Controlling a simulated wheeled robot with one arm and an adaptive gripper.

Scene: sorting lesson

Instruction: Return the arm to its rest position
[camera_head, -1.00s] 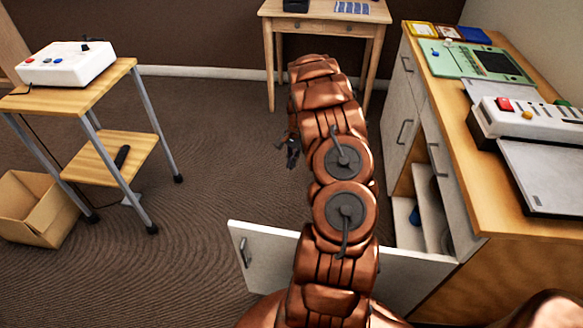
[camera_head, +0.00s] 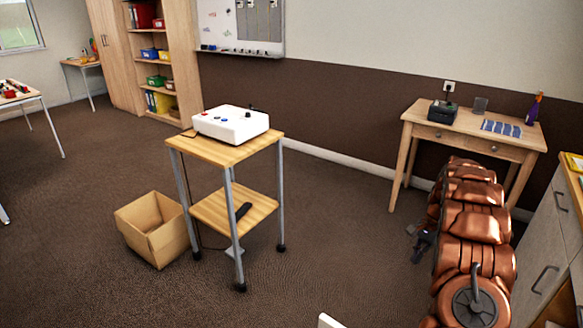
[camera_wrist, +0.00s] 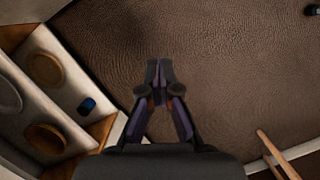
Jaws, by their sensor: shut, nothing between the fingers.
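My copper-coloured arm (camera_head: 473,232) stands at the right of the head view, reaching away from me. My gripper (camera_head: 421,246) shows small and dark at the arm's left side, above the carpet. In the wrist view my gripper (camera_wrist: 159,72) points out over bare carpet, its two fingertips together with nothing between them.
A small table (camera_head: 210,150) with a white control box (camera_head: 231,124) stands mid-left, a cardboard box (camera_head: 155,228) beside it. A wooden desk (camera_head: 466,125) is behind my arm. A cabinet (camera_head: 553,240) stands close on the right. Open shelves (camera_wrist: 75,125) show left in the wrist view.

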